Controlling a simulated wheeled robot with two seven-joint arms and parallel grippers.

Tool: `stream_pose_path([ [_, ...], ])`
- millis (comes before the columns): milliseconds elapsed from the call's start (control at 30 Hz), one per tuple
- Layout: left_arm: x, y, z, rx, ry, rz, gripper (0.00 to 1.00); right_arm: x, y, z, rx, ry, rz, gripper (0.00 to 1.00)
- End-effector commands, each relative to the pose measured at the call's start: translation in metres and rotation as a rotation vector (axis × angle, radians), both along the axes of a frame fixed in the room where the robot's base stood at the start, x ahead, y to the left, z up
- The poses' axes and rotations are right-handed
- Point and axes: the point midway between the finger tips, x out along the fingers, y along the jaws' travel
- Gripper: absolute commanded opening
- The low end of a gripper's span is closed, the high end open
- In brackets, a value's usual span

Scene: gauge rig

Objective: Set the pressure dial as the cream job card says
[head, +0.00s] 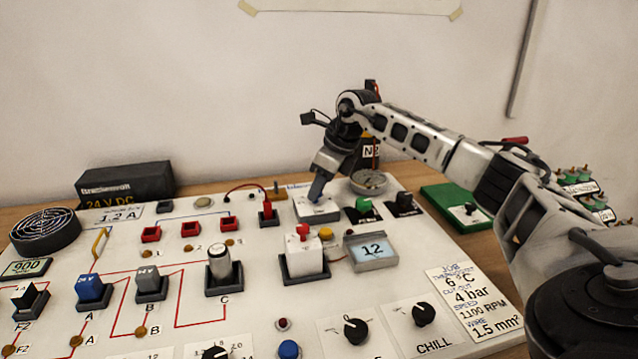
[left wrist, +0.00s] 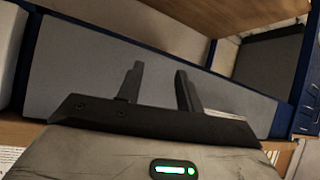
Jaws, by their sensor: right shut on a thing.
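The cream job card (head: 474,301) lies at the panel's right front and reads 6 °C, 4 bar, 1100 RPM and 1.5 mm². My right gripper (head: 317,192) points down at the top of a small white box (head: 318,209) near the back of the panel. It is shut on the box's dial; the fingers hide the dial and its setting. A round gauge (head: 369,182) stands just right of the gripper; its needle is too small to read. My left gripper (left wrist: 160,88) shows only in the left wrist view, open and empty, its two fingers apart.
The panel (head: 255,300) holds several knobs, switches and red sockets. A white block with a red knob (head: 304,252) and a display reading 12 (head: 372,249) stand in front of the right gripper. A black 24 V DC supply (head: 126,183) and a green board (head: 455,205) flank the back.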

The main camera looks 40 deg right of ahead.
Motion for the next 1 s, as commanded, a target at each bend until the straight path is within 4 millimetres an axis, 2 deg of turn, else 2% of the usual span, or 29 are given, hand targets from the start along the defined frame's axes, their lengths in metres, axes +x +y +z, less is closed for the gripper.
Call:
stream_pose_path([
  [300,0.0,0.0,0.0,0.0,0.0,-0.001,0.36,0.0,-0.001,0.001,-0.001,-0.002,-0.002,0.04],
  [333,0.0,0.0,0.0,0.0,0.0,-0.001,0.36,0.0,-0.001,0.001,-0.001,-0.002,-0.002,0.35],
  [400,0.0,0.0,0.0,0.0,0.0,-0.001,0.36,0.0,-0.001,0.001,-0.001,-0.002,-0.002,0.48],
  [767,0.0,0.0,-0.001,-0.001,0.0,-0.001,0.36,-0.001,-0.001,0.006,0.0,-0.002,-0.002,0.48],
  [867,0.0,0.0,-0.001,-0.001,0.0,-0.001,0.36,-0.006,-0.004,0.017,0.0,-0.003,-0.003,0.48],
  [1000,0.0,0.0,-0.002,-0.003,0.001,0.0,0.36,-0.016,-0.009,0.046,-0.001,-0.006,-0.002,0.48],
])
